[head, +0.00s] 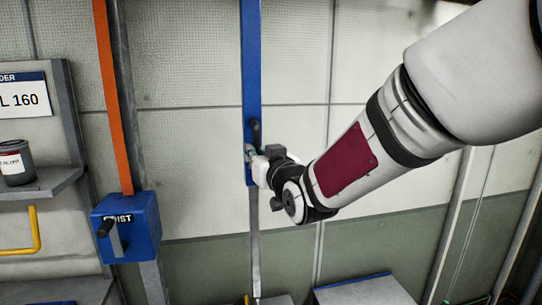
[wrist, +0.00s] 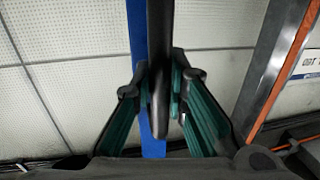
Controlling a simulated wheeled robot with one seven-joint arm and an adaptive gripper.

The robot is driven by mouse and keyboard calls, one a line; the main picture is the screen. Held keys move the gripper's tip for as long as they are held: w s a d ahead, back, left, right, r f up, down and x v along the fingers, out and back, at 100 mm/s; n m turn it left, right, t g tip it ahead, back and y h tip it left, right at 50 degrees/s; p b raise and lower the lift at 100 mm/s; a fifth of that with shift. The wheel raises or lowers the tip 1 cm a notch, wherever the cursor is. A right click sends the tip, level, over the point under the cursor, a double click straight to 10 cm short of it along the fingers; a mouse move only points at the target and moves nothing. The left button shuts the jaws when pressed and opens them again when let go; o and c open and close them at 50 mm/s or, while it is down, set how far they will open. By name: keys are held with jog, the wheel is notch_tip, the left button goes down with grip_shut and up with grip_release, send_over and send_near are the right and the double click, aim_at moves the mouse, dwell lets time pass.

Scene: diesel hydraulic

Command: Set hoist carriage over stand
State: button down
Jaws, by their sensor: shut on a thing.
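My gripper (head: 254,154) is at the lower part of an upright blue bar (head: 251,65) in front of the wall. A black handle (head: 255,129) stands on this bar. In the wrist view, the black handle (wrist: 160,60) runs between my green-padded fingers (wrist: 161,98), which are closed around it, with the blue bar (wrist: 137,45) behind. A blue box (head: 127,228) with a partly covered label ending in "IST" and a black-knobbed lever is at left below an orange post. I cannot tell which part is the hoist carriage or the stand.
A grey shelf (head: 45,186) with a dark can (head: 15,163) and a yellow pipe (head: 36,232) are at far left. A blue-edged grey block (head: 362,291) is at the bottom. The pale wall panels right of the bar are clear apart from my arm.

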jog(key=shift+s+a, duration=0.2)
jog(key=shift+a, duration=0.2)
jog(key=c, duration=1.6)
grip_release()
jog(key=shift+a, duration=0.15)
jog(key=shift+o, duration=0.2)
jog(key=v, duration=1.2)
jog(key=shift+d, duration=0.25)
